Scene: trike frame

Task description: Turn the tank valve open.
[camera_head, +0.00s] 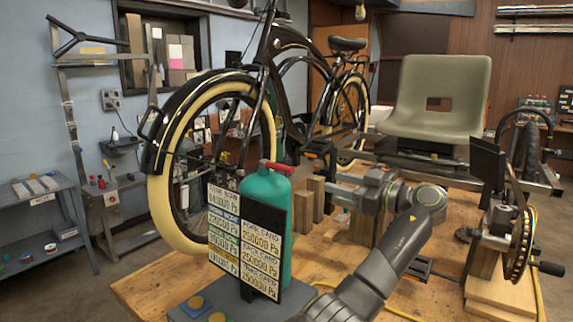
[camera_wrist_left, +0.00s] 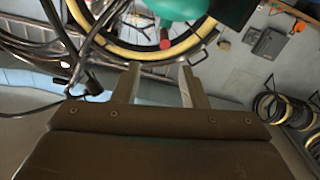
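The teal tank (camera_head: 267,187) stands upright on the bench behind a label board. Its valve has a red handle (camera_head: 278,166) on top, lying roughly sideways in the head view. In the left wrist view the tank (camera_wrist_left: 180,8) is at the top edge and a red part of the valve (camera_wrist_left: 165,38) hangs just below it. My left gripper (camera_head: 334,190) is to the right of the tank, pointing left, apart from the handle. In the wrist view the gripper (camera_wrist_left: 158,82) is open with nothing between its fingers. My right gripper is not in view.
The label board (camera_head: 246,237) covers the tank's lower front. A bicycle (camera_head: 235,95) with a cream-tyred wheel stands behind it. Wooden blocks (camera_head: 304,211) are close to my left gripper. A grey seat (camera_head: 437,92) and a chainring (camera_head: 521,235) are at right.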

